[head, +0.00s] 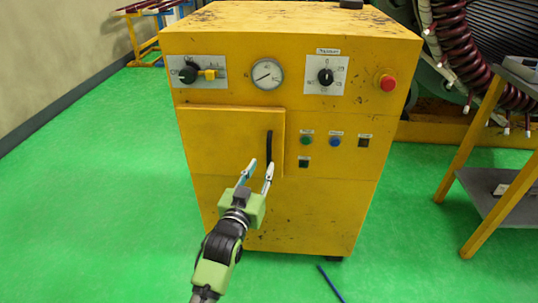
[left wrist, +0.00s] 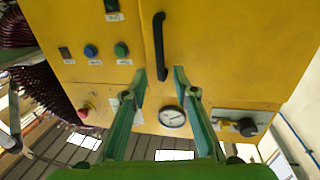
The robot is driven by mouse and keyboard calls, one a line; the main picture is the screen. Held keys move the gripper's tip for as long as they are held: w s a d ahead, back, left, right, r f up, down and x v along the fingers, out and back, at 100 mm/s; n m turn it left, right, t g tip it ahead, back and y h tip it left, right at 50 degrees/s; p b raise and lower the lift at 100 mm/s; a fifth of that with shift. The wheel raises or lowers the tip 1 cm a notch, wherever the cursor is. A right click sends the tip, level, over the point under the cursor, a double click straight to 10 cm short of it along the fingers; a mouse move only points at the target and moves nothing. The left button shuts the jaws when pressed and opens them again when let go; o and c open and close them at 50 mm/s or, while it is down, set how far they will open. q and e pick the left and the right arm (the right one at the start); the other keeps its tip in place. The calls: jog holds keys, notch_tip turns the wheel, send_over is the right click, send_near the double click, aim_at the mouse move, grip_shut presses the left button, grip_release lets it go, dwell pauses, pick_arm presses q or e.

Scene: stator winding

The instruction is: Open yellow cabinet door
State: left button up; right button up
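The yellow cabinet (head: 290,215) stands in front of me. Its door (head: 220,135) is a raised yellow panel at the left of the front face and looks closed. A black upright bar handle (head: 269,147) is near the door's right edge. My left gripper (head: 259,168) is open and empty, with its fingertips just below the handle. In the left wrist view, which is upside down, the handle (left wrist: 159,45) lies ahead of the gap between the two fingers of the left gripper (left wrist: 159,74). I cannot tell if they touch the door. My right gripper is not in view.
A gauge (head: 266,74), rotary switches (head: 326,76) and a red button (head: 386,83) are above the door. Small buttons (head: 306,140) are right of the handle. A yellow-legged table (head: 500,190) stands at the right. The green floor at left is clear.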

aim_at(268, 153)
pick_arm(q)
jog(key=b+x, duration=0.1)
jog(key=x, duration=0.6)
jog(key=shift+w, duration=0.3)
jog(key=shift+w+d, duration=0.15)
jog(key=shift+w, duration=0.3)
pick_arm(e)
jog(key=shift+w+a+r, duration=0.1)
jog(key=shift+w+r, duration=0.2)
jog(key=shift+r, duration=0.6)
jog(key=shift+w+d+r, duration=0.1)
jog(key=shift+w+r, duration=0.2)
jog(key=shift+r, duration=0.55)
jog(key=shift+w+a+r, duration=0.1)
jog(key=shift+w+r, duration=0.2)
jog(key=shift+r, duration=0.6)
pick_arm(q)
grip_shut()
